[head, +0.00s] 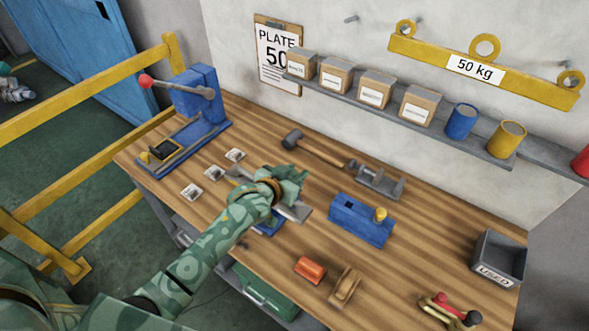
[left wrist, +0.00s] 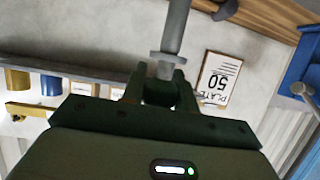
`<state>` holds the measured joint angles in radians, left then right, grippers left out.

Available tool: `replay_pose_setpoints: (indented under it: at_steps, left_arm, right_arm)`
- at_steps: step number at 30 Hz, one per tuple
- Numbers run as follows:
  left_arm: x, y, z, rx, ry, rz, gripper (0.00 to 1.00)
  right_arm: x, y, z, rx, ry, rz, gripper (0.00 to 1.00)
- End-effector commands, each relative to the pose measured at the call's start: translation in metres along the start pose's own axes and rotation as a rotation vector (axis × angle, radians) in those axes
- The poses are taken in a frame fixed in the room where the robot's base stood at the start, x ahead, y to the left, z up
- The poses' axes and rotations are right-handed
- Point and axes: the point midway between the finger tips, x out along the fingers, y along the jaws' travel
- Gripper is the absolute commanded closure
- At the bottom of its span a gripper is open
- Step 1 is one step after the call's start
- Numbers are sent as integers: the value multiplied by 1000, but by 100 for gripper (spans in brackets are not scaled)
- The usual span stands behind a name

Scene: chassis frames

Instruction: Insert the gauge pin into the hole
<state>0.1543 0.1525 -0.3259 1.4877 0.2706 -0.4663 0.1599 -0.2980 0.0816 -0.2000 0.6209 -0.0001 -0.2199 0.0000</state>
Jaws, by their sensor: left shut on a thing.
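My left gripper (head: 285,185) is above the middle of the bench. The left wrist view shows its fingers (left wrist: 160,88) shut on a grey metal pin with a collar (left wrist: 174,28), taken as the gauge pin. The pin points away from the fingers, toward the top of that view. In the head view my gripper hides most of the pin. A blue block (head: 360,222) lies to the right of the gripper, apart from it. It has a dark opening in its top at the left and a yellow knob at the right. My right gripper is not in view.
A blue press (head: 200,95) stands at the back left. A mallet (head: 315,150) and a grey fixture (head: 380,183) lie behind the block. Blue-based grey tooling is partly hidden under my gripper.

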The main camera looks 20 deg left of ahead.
Motion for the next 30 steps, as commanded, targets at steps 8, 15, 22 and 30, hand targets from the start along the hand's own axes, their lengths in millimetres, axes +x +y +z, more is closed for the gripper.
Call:
replay_pose_setpoints:
  at_steps: [8,15,22,30]
  left_arm:
    - [12,0,28,1,2,0,96]
    - [15,0,34,1,3,0,96]
    - [15,0,34,0,3,0,96]
    - [14,0,34,0,3,0,96]
  right_arm:
    - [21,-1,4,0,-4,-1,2]
    - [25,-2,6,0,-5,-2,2]
    - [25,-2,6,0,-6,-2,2]
    - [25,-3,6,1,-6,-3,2]
